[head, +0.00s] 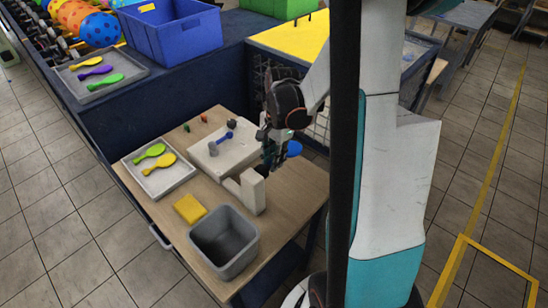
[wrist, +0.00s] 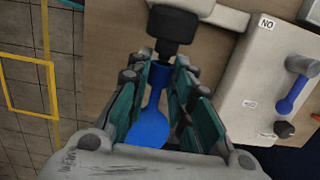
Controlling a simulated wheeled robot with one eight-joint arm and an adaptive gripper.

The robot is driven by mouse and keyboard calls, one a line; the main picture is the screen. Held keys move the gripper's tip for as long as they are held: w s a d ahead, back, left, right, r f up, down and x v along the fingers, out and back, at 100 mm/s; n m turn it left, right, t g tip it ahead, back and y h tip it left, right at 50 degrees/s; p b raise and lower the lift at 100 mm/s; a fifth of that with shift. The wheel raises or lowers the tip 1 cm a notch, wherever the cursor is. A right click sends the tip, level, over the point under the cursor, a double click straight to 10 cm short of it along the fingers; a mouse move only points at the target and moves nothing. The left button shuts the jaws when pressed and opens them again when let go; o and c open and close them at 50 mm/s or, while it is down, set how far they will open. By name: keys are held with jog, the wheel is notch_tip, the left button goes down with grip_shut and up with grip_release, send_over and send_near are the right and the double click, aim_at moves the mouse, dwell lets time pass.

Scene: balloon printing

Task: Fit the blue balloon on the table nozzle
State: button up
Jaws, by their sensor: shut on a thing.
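The blue balloon (wrist: 150,125) is between the finger pads of my gripper (wrist: 160,72), with its narrow neck toward the top of the wrist view. In the head view, its wide end (head: 294,149) shows to the right of my gripper (head: 271,158). The black nozzle (wrist: 172,28) is just beyond my fingertips, close to the balloon's neck end. I cannot tell whether the neck touches it or is around it.
A white box (head: 235,153) with a blue-handled lever (wrist: 289,98) stands beside the gripper. A tray (head: 152,187) holds green and yellow balloons. A yellow block (head: 190,208) and a grey bin (head: 223,270) are at the front. A blue crate (head: 185,45) stands behind.

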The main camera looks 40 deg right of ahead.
jog(key=shift+s+a, duration=0.1)
jog(key=shift+a, duration=0.45)
dwell(0.4)
jog(key=o, duration=0.8)
jog(key=shift+r, duration=0.1)
jog(key=shift+d+r+p, duration=0.2)
jog(key=shift+r+p, duration=0.85)
jog(key=shift+r, duration=0.4)
jog(key=shift+d+r+p, duration=0.2)
jog(key=shift+r+p, duration=0.8)
jog(key=shift+r, duration=0.5)
jog(key=shift+d+r+p, duration=0.2)
jog(key=shift+r+p, duration=0.85)
jog(key=shift+r, duration=0.4)
